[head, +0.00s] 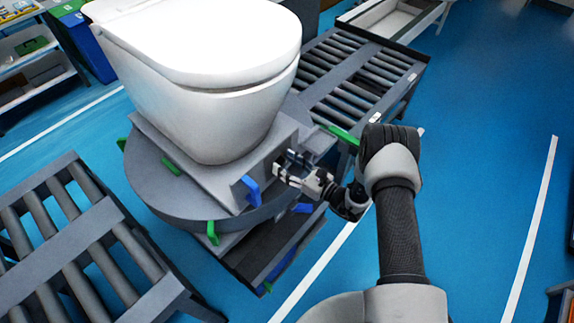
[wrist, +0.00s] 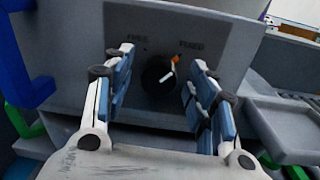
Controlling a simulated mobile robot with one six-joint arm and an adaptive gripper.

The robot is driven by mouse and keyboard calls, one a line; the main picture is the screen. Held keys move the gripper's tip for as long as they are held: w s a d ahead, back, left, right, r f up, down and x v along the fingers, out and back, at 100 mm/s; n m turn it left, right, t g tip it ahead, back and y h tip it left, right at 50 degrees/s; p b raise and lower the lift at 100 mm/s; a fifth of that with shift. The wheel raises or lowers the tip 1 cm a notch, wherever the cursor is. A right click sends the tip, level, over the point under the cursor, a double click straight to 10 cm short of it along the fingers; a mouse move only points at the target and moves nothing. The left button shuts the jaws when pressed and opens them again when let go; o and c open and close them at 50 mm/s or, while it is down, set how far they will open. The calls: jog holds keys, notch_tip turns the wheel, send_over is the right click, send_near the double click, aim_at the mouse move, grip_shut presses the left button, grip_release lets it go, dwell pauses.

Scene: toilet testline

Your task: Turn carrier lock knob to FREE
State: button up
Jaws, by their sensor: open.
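The carrier lock knob (wrist: 158,76) is a small dark round knob on the grey side face of the carrier (wrist: 225,45). Its orange mark points up and right, toward the label that reads FIXED (wrist: 190,44). The label FREE (wrist: 137,38) is at its upper left. My gripper (wrist: 162,66) is open, with one finger left and one right of the knob in the wrist view. I see gaps between the fingers and the knob. In the head view my gripper (head: 283,172) is at the carrier's side face (head: 263,160) and hides the knob.
A white toilet (head: 205,85) stands on the carrier, above a round grey turntable (head: 165,195). A blue handle (head: 252,190) sticks out left of my gripper. Green tabs (head: 212,232) ring the turntable. Roller conveyors (head: 350,75) lie behind and at the left.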

jog(key=shift+c, duration=0.4)
jog(key=c, duration=1)
